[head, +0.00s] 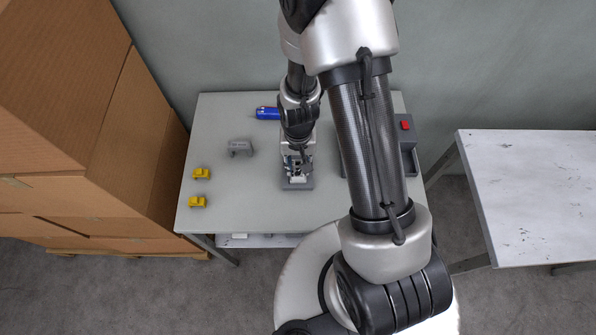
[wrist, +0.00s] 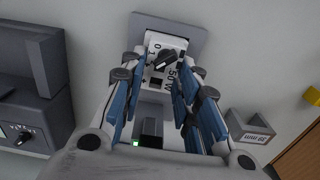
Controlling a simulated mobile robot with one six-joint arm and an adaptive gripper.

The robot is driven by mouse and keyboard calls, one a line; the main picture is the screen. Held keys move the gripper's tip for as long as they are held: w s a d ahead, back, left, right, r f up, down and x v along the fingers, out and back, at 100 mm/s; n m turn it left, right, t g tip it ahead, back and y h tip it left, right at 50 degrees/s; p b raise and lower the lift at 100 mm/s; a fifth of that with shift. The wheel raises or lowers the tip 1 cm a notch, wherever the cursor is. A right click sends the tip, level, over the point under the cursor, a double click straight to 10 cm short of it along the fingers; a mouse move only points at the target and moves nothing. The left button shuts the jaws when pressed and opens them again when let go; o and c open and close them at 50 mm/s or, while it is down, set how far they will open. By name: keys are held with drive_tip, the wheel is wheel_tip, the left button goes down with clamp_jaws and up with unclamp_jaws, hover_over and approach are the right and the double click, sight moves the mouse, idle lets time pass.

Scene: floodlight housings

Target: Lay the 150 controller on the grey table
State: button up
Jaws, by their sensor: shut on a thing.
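The 150 controller is a pale block with a black knob and a "50 W" marking partly covered by a finger. It shows in the wrist view (wrist: 158,42) between my blue-padded fingers and in the head view (head: 297,179). My gripper (head: 297,161) is shut on it, pointing down over the grey table (head: 225,112); its fingers also show in the wrist view (wrist: 155,95). A grey plate or base (head: 297,186) lies behind and around the controller's far end, also in the wrist view (wrist: 190,27). I cannot tell whether they touch.
On the grey table are a blue item (head: 266,113), a grey labelled block (head: 240,147), yellow pieces (head: 201,173) (head: 197,201) and a dark grey unit with a red part (head: 405,126). Cartons (head: 90,160) stand left, a scuffed white table (head: 530,190) right.

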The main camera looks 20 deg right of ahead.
drive_tip(key=shift+c, duration=0.7)
wheel_tip(320, 180, up, 10)
drive_tip(key=p, duration=0.7)
idle(0.7)
idle(0.5)
